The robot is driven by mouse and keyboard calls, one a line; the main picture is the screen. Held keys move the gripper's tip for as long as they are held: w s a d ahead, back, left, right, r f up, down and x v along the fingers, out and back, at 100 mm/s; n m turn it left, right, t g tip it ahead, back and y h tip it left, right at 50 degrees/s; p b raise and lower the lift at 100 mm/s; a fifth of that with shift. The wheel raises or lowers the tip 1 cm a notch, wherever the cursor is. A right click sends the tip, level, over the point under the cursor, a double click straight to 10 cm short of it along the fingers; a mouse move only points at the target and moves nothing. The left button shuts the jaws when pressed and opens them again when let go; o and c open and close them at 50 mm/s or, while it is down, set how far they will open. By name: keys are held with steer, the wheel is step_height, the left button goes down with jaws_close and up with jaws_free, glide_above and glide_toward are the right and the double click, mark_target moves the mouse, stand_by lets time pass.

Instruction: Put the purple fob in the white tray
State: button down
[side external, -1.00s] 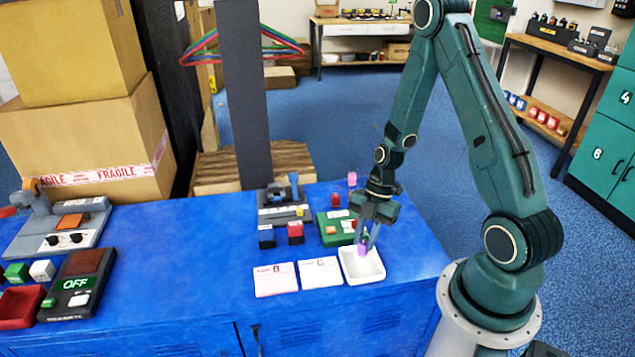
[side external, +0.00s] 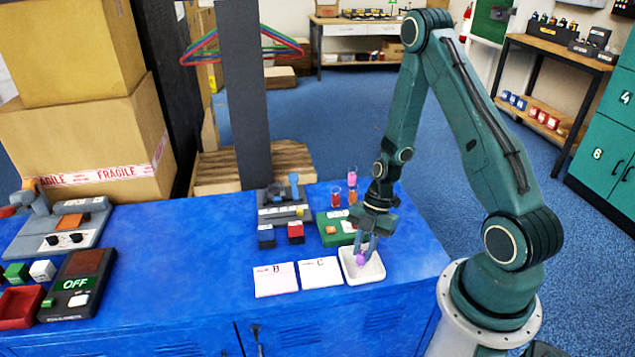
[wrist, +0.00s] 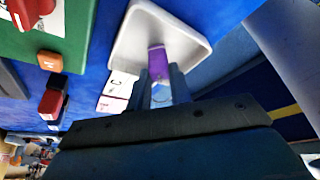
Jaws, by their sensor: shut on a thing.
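The purple fob (side external: 361,259) is between the fingertips of my gripper (side external: 364,250), which is shut on it. The white tray (side external: 377,272) lies on the blue bench at its right end, with the fob over its left part in the side view. In the wrist view the fob (wrist: 158,63) shows in front of the tray (wrist: 128,40), between the fingers of my gripper (wrist: 160,85). I cannot tell whether the fob touches the tray floor.
Two white cards, marked B (side external: 275,279) and C (side external: 320,273), lie left of the tray. Open blue bench top (side external: 180,260) lies farther left.

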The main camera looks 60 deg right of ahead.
steer(key=shift+f, duration=0.15)
steer(key=c, duration=1.3)
jaws_free()
steer(key=shift+r, duration=0.2)
steer(key=v, duration=1.2)
